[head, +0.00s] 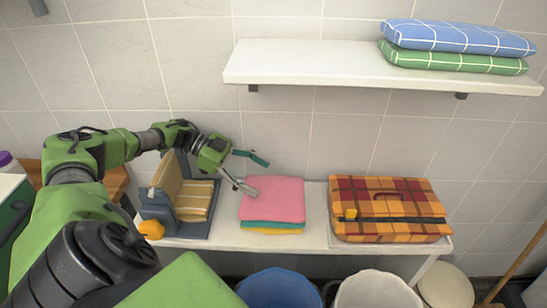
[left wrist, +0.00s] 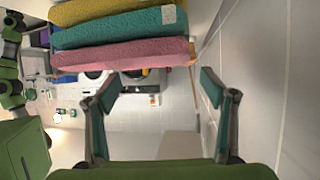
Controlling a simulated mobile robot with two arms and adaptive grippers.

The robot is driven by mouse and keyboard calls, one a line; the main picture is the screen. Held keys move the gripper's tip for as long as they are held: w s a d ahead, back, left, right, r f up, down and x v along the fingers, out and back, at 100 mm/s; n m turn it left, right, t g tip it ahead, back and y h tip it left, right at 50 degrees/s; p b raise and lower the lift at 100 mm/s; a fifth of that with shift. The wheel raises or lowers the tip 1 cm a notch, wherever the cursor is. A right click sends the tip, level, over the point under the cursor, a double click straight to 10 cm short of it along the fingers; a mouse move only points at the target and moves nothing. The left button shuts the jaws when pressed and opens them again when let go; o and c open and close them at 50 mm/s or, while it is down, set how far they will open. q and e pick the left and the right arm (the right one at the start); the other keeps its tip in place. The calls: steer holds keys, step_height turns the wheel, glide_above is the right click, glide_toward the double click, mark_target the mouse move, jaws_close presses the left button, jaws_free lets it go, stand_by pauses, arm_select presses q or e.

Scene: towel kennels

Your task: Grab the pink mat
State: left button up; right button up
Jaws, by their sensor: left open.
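The pink mat (head: 274,198) lies folded on top of a teal mat (head: 272,224) and a yellow mat (head: 275,231), in the middle of the white bench. In the left wrist view the pink mat (left wrist: 120,55) shows edge-on, ahead of the fingers and towards the left. The teal mat there has a small pale tag. My left gripper (head: 259,177) is open and empty at the upper left corner of the stack. Its spread fingers (left wrist: 160,84) look apart from the pink mat. My right gripper is not in view.
A grey carrier with a striped cushion (head: 192,200) stands left of the stack. A plaid case (head: 390,230) stands right. A shelf (head: 300,65) with blue (head: 455,37) and green (head: 455,60) folded cloths hangs above. Blue (head: 278,290) and white (head: 375,292) buckets stand in front.

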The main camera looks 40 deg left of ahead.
mark_target(277, 185)
arm_select(q)
steer(key=p+x, duration=0.1)
steer(key=x, duration=0.2)
steer(key=shift+w+d, duration=0.1)
steer(key=shift+d, duration=0.25)
steer(key=shift+w+d+f, duration=0.3)
steer(key=shift+d+f, duration=0.05)
steer(key=shift+f, duration=0.05)
steer(key=c, duration=0.9)
steer(key=shift+r, duration=0.15)
